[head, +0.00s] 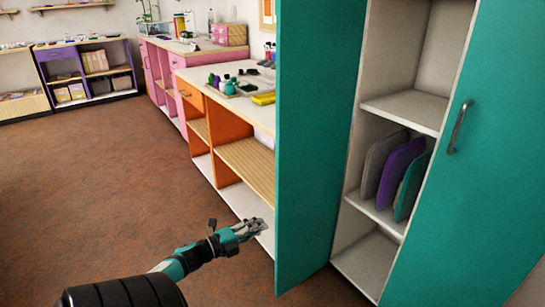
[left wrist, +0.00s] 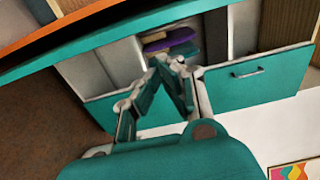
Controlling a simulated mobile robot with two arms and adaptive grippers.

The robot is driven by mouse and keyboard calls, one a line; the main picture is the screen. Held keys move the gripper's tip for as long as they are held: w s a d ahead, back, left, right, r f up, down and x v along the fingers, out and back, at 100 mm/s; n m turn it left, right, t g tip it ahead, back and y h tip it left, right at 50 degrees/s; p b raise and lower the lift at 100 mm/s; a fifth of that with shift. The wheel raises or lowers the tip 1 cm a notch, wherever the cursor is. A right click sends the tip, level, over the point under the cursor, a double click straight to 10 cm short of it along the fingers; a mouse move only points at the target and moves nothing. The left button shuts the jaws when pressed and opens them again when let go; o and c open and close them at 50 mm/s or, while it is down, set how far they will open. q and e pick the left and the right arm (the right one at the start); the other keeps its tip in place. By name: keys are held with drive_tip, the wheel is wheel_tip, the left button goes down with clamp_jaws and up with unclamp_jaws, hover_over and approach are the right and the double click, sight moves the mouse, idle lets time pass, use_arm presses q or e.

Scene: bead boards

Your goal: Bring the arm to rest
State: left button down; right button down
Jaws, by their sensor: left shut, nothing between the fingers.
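My left arm comes in from the bottom left of the head view. My left gripper (head: 257,226) is shut and empty, above the brown floor, left of the open teal cabinet door (head: 312,130). In the left wrist view the two fingers of this gripper (left wrist: 168,63) meet at their tips with nothing between them. My right gripper is in neither view.
The tall teal cabinet stands at the right, its left door open. Several boards, one purple (head: 398,172), stand on its middle shelf (head: 380,213). An orange and white counter (head: 225,140) with small bottles is beyond my gripper. The brown floor (head: 100,190) at left is clear.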

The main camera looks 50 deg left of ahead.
use_arm(q)
drive_tip(key=shift+s+a, duration=0.3)
drive_tip(key=shift+s, duration=0.3)
